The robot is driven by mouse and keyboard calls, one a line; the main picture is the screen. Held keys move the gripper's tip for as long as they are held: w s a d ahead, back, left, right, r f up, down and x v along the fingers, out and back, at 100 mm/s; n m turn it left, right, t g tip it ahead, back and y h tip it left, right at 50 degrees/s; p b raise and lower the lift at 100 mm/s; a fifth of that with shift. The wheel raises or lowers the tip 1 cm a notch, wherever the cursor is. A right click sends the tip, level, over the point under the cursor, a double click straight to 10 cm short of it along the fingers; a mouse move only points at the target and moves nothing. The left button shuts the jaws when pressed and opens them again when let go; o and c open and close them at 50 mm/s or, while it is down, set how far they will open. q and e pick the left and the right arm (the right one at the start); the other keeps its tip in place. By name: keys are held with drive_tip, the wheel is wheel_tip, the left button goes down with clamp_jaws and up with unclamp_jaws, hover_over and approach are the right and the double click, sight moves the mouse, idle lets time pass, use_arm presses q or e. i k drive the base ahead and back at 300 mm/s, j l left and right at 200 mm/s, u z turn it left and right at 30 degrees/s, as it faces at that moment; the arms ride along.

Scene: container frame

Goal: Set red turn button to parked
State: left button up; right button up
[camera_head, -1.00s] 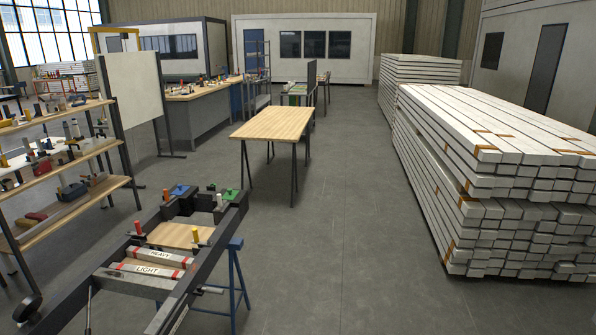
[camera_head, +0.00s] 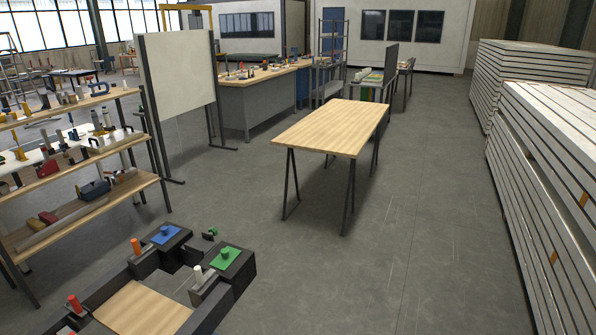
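A dark container frame stands at the bottom left, partly cut off by the lower edge. Its far corners carry a blue plate with a knob (camera_head: 165,234) and a green plate with a knob (camera_head: 225,257). An upright red peg (camera_head: 75,304) stands on its left side, and an orange-red peg (camera_head: 137,246) stands near the blue plate. A white peg (camera_head: 198,272) stands near the green plate. Neither of my grippers is in view.
A wooden table (camera_head: 330,127) stands ahead. A shelf with tools (camera_head: 85,210) is at the left, with a white board (camera_head: 180,75) behind it. Stacked white beams (camera_head: 550,160) line the right. The grey floor between table and beams is clear.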

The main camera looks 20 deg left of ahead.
sight(73, 304)
drive_tip(key=i+l+u, duration=0.1)
drive_tip(key=i+u, duration=0.4)
drive_tip(key=i+l+u, duration=0.3)
drive_tip(key=i+u, duration=0.45)
drive_tip(key=u, duration=0.25)
drive_tip(key=i+u, duration=0.2)
drive_tip(key=u, duration=0.25)
drive_tip(key=i+l+u, duration=0.2)
drive_tip(key=u, duration=0.3)
drive_tip(key=i+l+u, duration=0.15)
drive_tip(key=u, duration=0.35)
drive_tip(key=i+l+u, duration=0.1)
drive_tip(key=l+u, duration=0.35)
drive_tip(key=i+j+z, duration=0.1)
drive_tip(key=j+z, duration=1.05)
drive_tip(key=z, duration=0.15)
